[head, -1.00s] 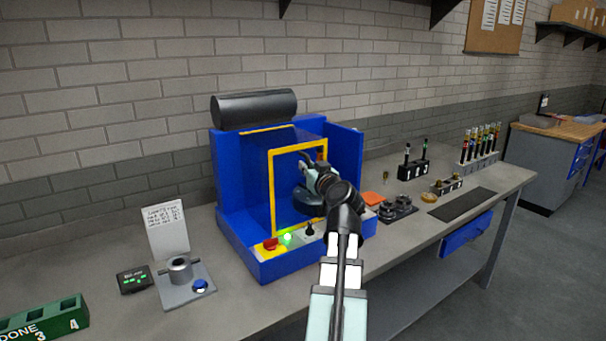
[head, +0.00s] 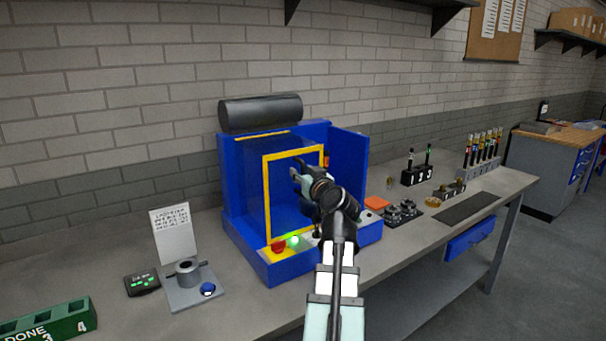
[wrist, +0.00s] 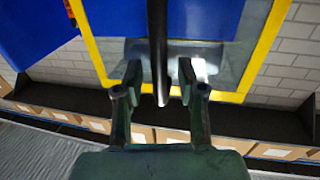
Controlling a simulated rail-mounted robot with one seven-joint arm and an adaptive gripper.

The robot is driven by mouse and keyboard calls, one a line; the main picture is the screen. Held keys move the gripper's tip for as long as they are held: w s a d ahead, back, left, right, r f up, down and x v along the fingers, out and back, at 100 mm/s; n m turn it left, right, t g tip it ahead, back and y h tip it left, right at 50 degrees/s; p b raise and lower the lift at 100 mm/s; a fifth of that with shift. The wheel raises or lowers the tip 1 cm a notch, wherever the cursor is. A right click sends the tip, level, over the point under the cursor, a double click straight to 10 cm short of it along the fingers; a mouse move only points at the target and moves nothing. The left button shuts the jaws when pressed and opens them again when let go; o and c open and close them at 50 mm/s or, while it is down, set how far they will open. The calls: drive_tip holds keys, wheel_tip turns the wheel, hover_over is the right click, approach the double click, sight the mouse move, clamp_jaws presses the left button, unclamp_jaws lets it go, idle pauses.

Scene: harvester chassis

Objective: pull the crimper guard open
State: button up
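The crimper (head: 240,185) is a blue machine on the bench with a black drum on top. Its guard (head: 266,200) is a clear panel in a yellow frame and stands out from the front of the blue housing, partly open. My gripper (head: 297,178) is at the guard, overlapping its right part in the head view. In the wrist view my gripper (wrist: 160,82) has its two fingers apart, with a dark upright bar (wrist: 158,45), seemingly the guard's handle, between them. Gaps show on both sides of the bar. The yellow frame (wrist: 94,50) shows behind the fingers.
A red button (head: 278,246) and a lit green lamp (head: 294,241) sit on the crimper's front. Left are a grey fixture (head: 187,272), a note card (head: 173,231) and a green DONE rack (head: 50,322). Right are black holders (head: 402,213) and a dark mat (head: 467,207).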

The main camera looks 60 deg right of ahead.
drive_tip(key=shift+s+a, duration=0.1)
drive_tip(key=v, duration=0.7)
drive_tip(key=shift+f, duration=0.1)
idle(0.4)
